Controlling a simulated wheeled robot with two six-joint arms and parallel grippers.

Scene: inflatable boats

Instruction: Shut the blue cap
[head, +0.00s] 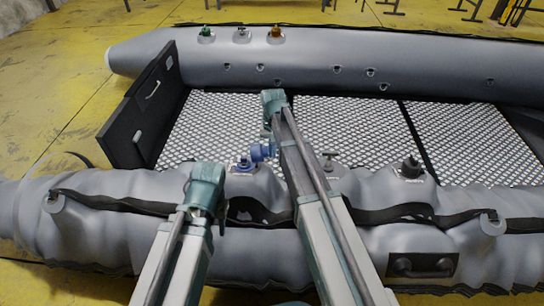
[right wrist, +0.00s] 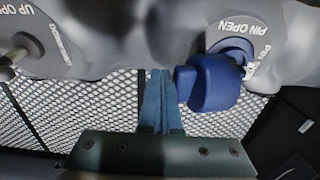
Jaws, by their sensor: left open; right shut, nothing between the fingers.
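The blue cap (head: 262,152) stands off to the side of its blue valve base (head: 243,164) on the near tube, so it is open. In the right wrist view the cap (right wrist: 210,83) hangs from the valve (right wrist: 236,50) beside printed lettering. My right gripper (right wrist: 158,100) is shut and empty, just left of the cap in that view; a small gap or light touch cannot be told apart. In the head view my right gripper (head: 273,101) reaches over the boat floor, its fingertips hidden. My left gripper (head: 207,175) is open, left of the valve, with fingers mostly hidden.
Other valves sit on the near tube: a grey one (head: 329,161) and a dark one (head: 411,168). Capped valves (head: 241,36) line the far tube. A black transom board (head: 140,110) stands at the left. The patterned floor (head: 345,125) is clear.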

